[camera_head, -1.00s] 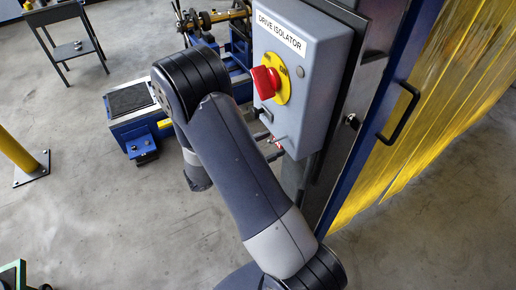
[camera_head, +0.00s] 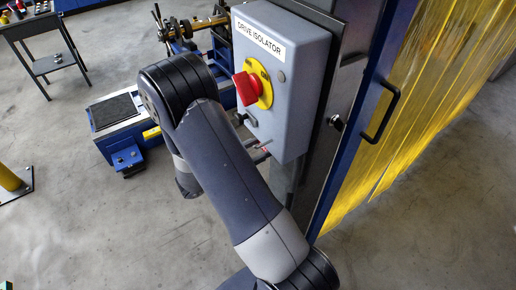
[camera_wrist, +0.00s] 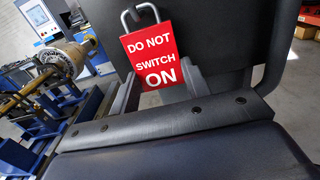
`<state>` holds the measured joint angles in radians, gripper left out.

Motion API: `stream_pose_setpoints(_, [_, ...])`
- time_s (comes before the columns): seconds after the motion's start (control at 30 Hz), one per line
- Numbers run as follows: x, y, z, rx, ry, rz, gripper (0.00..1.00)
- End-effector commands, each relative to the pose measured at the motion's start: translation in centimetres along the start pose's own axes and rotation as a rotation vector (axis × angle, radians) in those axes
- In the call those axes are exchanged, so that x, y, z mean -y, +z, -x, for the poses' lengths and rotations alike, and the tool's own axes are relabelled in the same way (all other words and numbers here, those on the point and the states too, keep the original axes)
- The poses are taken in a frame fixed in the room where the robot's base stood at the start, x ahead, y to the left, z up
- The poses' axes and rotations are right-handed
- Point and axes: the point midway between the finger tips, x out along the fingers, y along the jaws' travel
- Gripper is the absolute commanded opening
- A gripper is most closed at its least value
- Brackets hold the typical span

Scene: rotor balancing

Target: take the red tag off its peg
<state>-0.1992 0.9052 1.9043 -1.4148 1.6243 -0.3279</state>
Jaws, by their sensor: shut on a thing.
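The red tag (camera_wrist: 150,60) reads "DO NOT SWITCH ON" and has a grey metal loop at its top. In the wrist view it stands nearly upright between the fingers of my gripper (camera_wrist: 159,76), which is shut on it. In the head view my own arm hides the gripper, and I cannot make out the tag. The grey drive isolator box (camera_head: 290,85) has a red knob (camera_head: 246,88) on a yellow plate. Small pegs (camera_head: 259,153) stick out below the knob.
A blue-framed door with a black handle (camera_head: 381,115) and a yellow strip curtain (camera_head: 425,90) is at the right. A blue machine (camera_head: 115,118) stands behind my arm, and a dark trolley (camera_head: 42,45) is at the far left.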

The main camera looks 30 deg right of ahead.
Motion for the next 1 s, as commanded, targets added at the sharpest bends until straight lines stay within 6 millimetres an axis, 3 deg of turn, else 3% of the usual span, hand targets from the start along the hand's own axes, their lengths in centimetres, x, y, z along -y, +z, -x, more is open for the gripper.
stream_pose_setpoints(0.43, [0.0,1.3,0.0,0.001,0.0,-0.001,0.3])
stream_pose_setpoints(0.63, [0.0,1.6,0.1,0.004,0.001,-0.002,0.21])
stream_pose_setpoints(1.0, [-0.1,1.6,1.9,0.006,0.001,-0.004,0.21])
